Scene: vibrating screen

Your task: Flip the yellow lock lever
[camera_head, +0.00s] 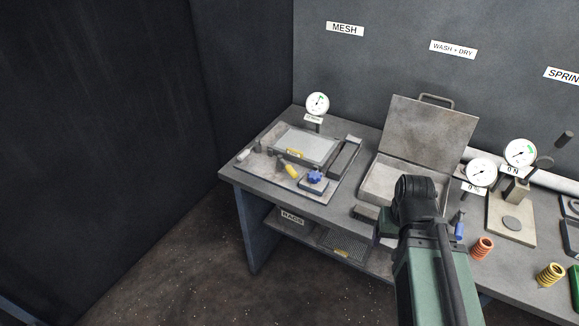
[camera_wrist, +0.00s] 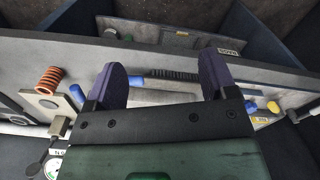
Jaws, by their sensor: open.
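The yellow lock lever (camera_head: 291,171) is a short yellow handle on the mesh station's plate, at the left end of the bench in the head view. Beside it to the right is a blue star knob (camera_head: 315,177). In the wrist view the lever seems to be the yellow piece (camera_wrist: 273,107) right of my gripper, near the blue knob (camera_wrist: 250,106). My gripper (camera_wrist: 163,78) is open, with two dark purple fingers wide apart and nothing held between them. It is apart from the lever.
An open metal case (camera_head: 429,131) with a raised lid stands right of the mesh station. Gauges (camera_head: 317,103) rise from the bench. An orange spring (camera_head: 482,248) and a yellow spring (camera_head: 550,274) stand at the right. A shelf below holds a rags bin (camera_head: 292,217).

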